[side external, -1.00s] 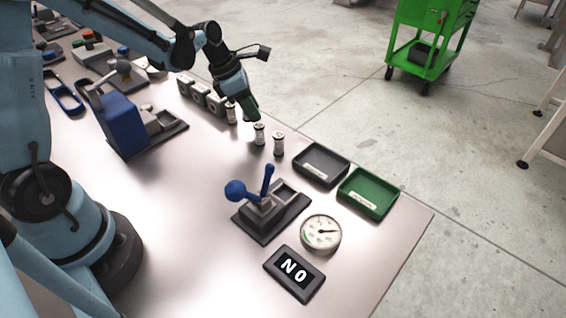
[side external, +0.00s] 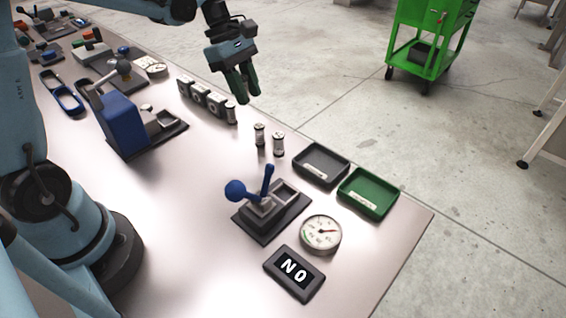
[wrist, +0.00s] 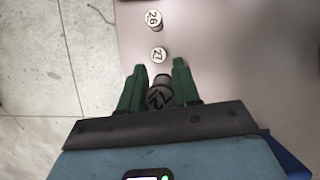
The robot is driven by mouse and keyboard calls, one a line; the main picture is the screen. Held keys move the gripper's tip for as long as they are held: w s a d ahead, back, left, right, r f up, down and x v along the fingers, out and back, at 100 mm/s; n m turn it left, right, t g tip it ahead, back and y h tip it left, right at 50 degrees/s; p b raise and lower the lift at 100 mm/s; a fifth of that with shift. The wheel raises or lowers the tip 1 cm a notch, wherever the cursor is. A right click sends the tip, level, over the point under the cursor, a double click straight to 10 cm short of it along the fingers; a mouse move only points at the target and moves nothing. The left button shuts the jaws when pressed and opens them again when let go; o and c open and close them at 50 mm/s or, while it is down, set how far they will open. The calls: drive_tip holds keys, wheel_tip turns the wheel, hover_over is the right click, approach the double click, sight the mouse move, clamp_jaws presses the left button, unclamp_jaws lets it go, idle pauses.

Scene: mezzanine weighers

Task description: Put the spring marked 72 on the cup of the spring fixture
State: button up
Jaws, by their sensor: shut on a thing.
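My gripper (side external: 241,92) is raised above the bench's far edge in the side external view. In the wrist view its green fingers (wrist: 158,72) are shut on a dark spring (wrist: 160,97), whose turned end label seems to read 72. The spring is hard to see in the side external view. A fixture with a blue ball and lever (side external: 262,212) stands on a dark base at the front. A larger blue fixture (side external: 118,122) stands farther left. I cannot tell which is the spring fixture, and no cup shows clearly.
Several springs stand near the far edge, including one marked 26 (wrist: 153,18) and another (wrist: 159,54), perhaps 27. A grey tray (side external: 336,180), green tray (side external: 381,209), dial (side external: 320,234) and NO display (side external: 295,273) stand right. Bench between the fixtures is clear.

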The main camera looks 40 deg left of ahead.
drive_tip(key=s+d+r+m+g+y, duration=0.3)
drive_tip(key=s+r+m+g+y, duration=0.3)
drive_tip(key=m, duration=1.3)
drive_tip(key=s+a+f+t+h, duration=0.1)
drive_tip(key=a+f, duration=0.1)
drive_tip(key=a, duration=1.1)
drive_tip(key=s+a+f+h, duration=0.1)
drive_tip(key=a+f, duration=0.1)
drive_tip(key=a, duration=1)
drive_tip(key=shift+n, duration=0.5)
drive_tip(key=s+a+f, duration=0.3)
drive_tip(key=s+a, duration=0.2)
drive_tip(key=a, duration=0.2)
drive_tip(key=s+a+f, duration=0.3)
drive_tip(key=s+a, duration=0.2)
drive_tip(key=a, duration=0.2)
drive_tip(key=s+a+f, duration=0.2)
drive_tip(key=s+a, duration=0.3)
drive_tip(key=a, duration=0.2)
drive_tip(key=shift+s+a+f, duration=0.3)
drive_tip(key=shift+s+f, duration=0.05)
drive_tip(key=shift+f, duration=0.05)
drive_tip(key=shift+s+a+f, duration=0.2)
drive_tip(key=shift+f, duration=1.95)
drive_tip(key=shift+f, duration=0.1)
